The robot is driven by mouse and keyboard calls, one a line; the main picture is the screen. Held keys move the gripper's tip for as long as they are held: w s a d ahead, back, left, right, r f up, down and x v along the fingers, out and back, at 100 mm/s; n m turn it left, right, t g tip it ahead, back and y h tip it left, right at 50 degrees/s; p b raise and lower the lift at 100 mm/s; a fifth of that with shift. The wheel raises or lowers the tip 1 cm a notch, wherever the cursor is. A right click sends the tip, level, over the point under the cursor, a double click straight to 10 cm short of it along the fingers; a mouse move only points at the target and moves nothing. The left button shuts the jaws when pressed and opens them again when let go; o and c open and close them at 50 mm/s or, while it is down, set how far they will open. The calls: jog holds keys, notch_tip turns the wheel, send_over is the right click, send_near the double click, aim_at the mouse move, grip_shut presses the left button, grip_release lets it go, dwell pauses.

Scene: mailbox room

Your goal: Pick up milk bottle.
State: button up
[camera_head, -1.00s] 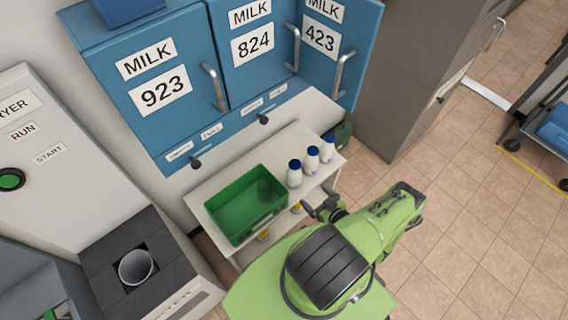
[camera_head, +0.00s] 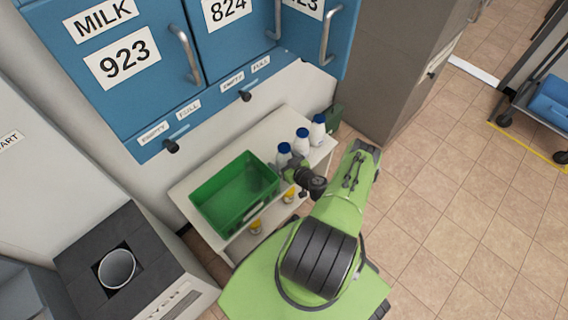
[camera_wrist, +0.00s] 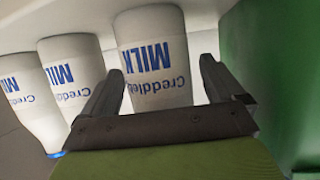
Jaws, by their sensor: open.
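Three white milk bottles with blue caps stand in a row on a white shelf (camera_head: 262,138), right of a green crate (camera_head: 235,190). They are the left bottle (camera_head: 284,158), the middle bottle (camera_head: 302,141) and the right bottle (camera_head: 318,129). In the wrist view, the bottle nearest the crate (camera_wrist: 152,50) is between and just beyond the fingers of my gripper (camera_wrist: 163,85), with its label showing. My gripper also shows in the head view (camera_head: 292,168), beside the left bottle. It is open.
The green crate stands close beside the gripper and looks empty. Blue milk lockers (camera_head: 125,65) with handles overhang behind the shelf. Small yellow-topped items (camera_head: 256,226) are on a lower level. A grey cabinet (camera_head: 385,75) stands to the right.

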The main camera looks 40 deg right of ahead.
jog(key=c, duration=1.4)
jog(key=shift+r, duration=0.1)
jog(key=shift+c, duration=0.4)
jog(key=shift+r, duration=0.1)
